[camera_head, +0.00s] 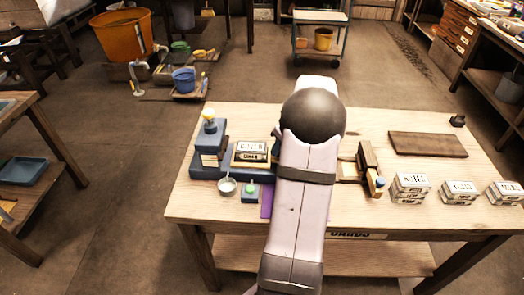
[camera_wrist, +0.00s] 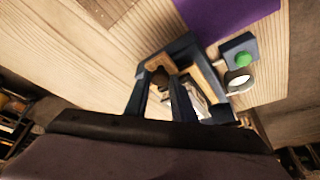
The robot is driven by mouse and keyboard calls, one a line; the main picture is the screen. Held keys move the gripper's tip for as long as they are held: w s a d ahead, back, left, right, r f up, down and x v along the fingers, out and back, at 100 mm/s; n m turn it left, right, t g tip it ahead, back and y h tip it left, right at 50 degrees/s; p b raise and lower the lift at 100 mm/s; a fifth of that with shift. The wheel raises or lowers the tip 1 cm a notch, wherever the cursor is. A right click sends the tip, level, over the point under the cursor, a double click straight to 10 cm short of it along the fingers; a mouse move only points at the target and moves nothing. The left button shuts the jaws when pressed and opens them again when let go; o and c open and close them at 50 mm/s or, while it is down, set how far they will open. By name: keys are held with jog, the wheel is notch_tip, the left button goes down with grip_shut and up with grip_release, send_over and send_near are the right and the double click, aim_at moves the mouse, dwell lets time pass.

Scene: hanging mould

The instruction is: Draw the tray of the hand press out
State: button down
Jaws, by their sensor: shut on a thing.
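The hand press (camera_head: 207,152) stands at the left end of the table, a blue body with a pale yellow knob on top. Its low blue base runs right, with a lettered block (camera_head: 250,154) on it, until my arm hides it. In the wrist view, a blue-edged frame that looks like the tray (camera_wrist: 183,44) shows beyond my fingers. My gripper (camera_wrist: 161,84) is shut on a dark round knob (camera_wrist: 160,76) at the frame's near end. In the head view my arm hides the gripper and this knob.
A metal cup (camera_head: 227,186) and a blue box with a green button (camera_head: 251,192) sit in front of the press. A purple sheet (camera_head: 267,203) lies partly under my arm. A wooden holder (camera_head: 369,168) and several card stacks (camera_head: 410,188) stand to the right.

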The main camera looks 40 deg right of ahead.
jog(key=shift+s+d, duration=0.15)
jog(key=shift+s, duration=0.05)
jog(key=c, duration=1.5)
grip_release()
jog(key=shift+r, duration=0.1)
jog(key=b+v, duration=0.1)
jog(key=v, duration=0.6)
jog(key=shift+r, duration=0.15)
